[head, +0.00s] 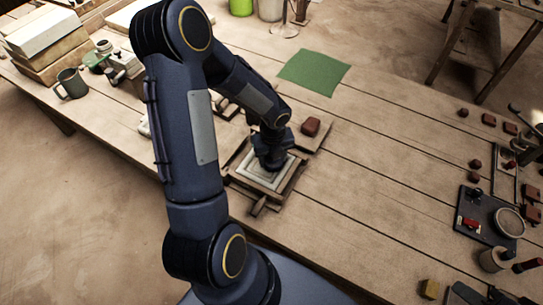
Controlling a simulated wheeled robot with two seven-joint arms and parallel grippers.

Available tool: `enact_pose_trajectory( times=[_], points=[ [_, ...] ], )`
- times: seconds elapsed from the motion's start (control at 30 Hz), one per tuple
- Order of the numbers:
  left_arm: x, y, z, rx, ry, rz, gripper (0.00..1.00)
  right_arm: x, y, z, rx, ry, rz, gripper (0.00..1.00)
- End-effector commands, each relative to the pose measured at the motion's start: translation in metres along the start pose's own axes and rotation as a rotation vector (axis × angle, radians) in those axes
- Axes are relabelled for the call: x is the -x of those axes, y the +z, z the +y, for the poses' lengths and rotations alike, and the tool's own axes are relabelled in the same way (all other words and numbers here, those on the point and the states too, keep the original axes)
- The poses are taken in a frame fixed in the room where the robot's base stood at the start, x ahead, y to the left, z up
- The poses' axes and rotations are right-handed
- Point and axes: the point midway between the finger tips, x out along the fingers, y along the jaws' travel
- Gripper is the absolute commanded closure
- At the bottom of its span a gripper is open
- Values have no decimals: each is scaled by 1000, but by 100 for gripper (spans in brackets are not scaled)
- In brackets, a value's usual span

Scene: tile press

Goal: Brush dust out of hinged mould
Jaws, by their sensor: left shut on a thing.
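The hinged mould (240,179) lies open on the wooden table, a wooden frame around a pale square recess. Its flap, a wooden board (318,138), lies folded out at the back right with a reddish-brown block on it. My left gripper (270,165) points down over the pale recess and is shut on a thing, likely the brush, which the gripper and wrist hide. I cannot tell whether it touches the recess. Dust is too small to make out. My right gripper is not in view.
A green cloth (314,72) lies behind the mould. A mug (71,84) and stacked blocks (45,40) stand at the left. A dark tray (490,222), a cup (493,259) and several small brown blocks are at the right. The table right of the mould is clear.

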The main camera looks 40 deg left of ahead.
Motion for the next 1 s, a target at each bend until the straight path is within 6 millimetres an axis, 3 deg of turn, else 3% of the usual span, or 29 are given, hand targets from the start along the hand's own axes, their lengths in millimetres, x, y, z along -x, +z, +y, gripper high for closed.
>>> enact_pose_trajectory(
  times=[0.03, 0.13, 0.7, 1.0],
  points=[
    [0, -16, -7, -30, -12, 23, 67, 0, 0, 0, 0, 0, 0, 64],
    [-1, -18, -6, -33, -9, 27, 67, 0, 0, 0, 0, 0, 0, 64],
    [-4, -16, 19, -35, 1, 32, 67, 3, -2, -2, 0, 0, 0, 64],
    [-3, -4, 35, -24, 1, 26, 67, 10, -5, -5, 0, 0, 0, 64]
  ],
)
